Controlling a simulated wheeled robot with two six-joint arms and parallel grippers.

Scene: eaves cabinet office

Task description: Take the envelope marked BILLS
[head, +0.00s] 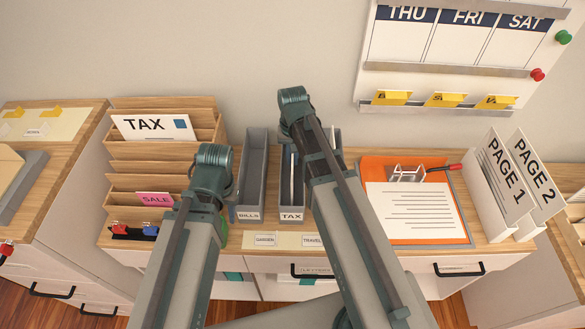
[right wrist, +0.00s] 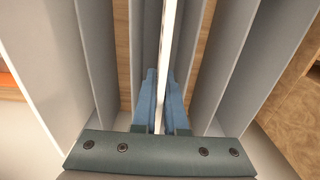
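A grey upright holder with a BILLS label (head: 249,216) stands on the middle cabinet in the head view. A grey holder labelled TAX (head: 291,216) stands to its right, partly behind my right arm. No mark is readable on any envelope in these holders. In the right wrist view, my right gripper (right wrist: 164,98) has its blue fingers close together on both sides of a thin white upright sheet, seen edge-on (right wrist: 172,45), between grey walls. My left gripper (head: 223,232) is mostly hidden behind my left arm, low beside the BILLS holder; its fingers are not clear.
A wooden sorter (head: 163,160) with a TAX card (head: 150,127) and a pink SALE card (head: 154,199) stands left. An orange folder (head: 377,167) with paper lies right. PAGE 1 (head: 503,178) and PAGE 2 (head: 533,170) panels stand at the right end. A calendar board hangs above.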

